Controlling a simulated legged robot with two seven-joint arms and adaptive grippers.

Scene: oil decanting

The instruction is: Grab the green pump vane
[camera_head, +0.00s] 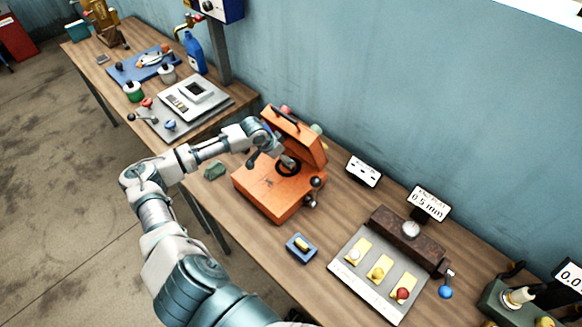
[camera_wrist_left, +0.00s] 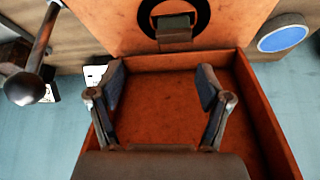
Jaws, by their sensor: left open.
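A dark green block (camera_head: 215,170) lies on the wooden table, just left of the orange pump box; it looks like the green pump vane. The orange box (camera_head: 268,196) has its hinged lid (camera_head: 297,138) raised at the back and a black ring (camera_head: 288,168) on it. My left gripper (camera_head: 283,157) is over the box near that ring, away from the green block. In the left wrist view my left gripper (camera_wrist_left: 160,88) is open, with nothing between its fingers. A dark grey-green block (camera_wrist_left: 173,25) shows in the ring ahead of it. My right gripper is not seen.
A small blue holder (camera_head: 301,248) stands in front of the box. A grey panel (camera_head: 378,270) with yellow pads is to the right. A dark-knobbed lever (camera_head: 315,184) sticks out from the box's right side. Scales and jars stand on the table farther left.

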